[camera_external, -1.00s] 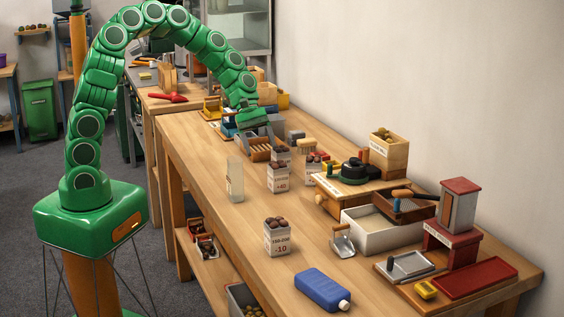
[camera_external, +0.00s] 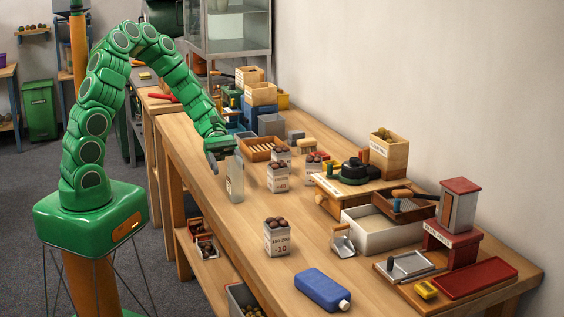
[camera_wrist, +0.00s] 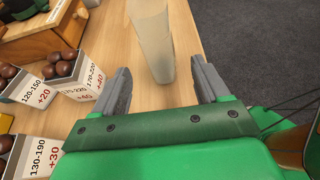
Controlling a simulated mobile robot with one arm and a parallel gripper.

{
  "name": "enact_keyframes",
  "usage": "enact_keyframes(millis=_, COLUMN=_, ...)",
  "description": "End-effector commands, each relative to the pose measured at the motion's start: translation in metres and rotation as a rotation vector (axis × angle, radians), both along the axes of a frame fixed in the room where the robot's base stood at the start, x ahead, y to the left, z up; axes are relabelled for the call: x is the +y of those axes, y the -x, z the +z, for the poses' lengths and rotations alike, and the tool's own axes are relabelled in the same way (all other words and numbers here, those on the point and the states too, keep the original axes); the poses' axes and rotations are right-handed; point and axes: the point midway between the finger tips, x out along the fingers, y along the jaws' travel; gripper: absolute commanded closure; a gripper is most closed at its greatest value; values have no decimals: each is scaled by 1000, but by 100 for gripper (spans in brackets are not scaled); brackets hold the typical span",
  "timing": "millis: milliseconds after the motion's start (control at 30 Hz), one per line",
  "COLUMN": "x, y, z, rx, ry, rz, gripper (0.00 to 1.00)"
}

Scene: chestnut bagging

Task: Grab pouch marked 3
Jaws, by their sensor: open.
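Several pale pouches filled with chestnuts stand upright on the bench. No label I can read is a plain 3. In the wrist view one reads +30 (camera_wrist: 40,157) at lower left, one +20 (camera_wrist: 28,92), and one +40 (camera_wrist: 88,82). In the external view the +40 pouch (camera_external: 278,183) stands mid-bench, the -10 pouch (camera_external: 277,243) nearer, and two more (camera_external: 281,156) (camera_external: 314,164) behind. My gripper (camera_external: 217,160) is open and empty, left of the pouches. In the wrist view its fingers (camera_wrist: 160,78) are spread, pointing toward a translucent upright container.
The translucent container (camera_external: 235,182) stands near the bench's left edge, close to my gripper. A slatted wooden tray (camera_external: 262,149) and boxes lie beyond. A blue bottle (camera_external: 322,290) lies in front. Bare bench surrounds the -10 pouch.

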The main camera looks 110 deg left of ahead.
Motion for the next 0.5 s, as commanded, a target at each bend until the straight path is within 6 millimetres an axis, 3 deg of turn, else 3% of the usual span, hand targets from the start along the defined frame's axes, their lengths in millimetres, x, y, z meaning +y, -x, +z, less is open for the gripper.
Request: enact_keyframes(millis=500, x=-23, y=-23, z=-11, rx=-6, ry=6, rz=0, gripper=26)
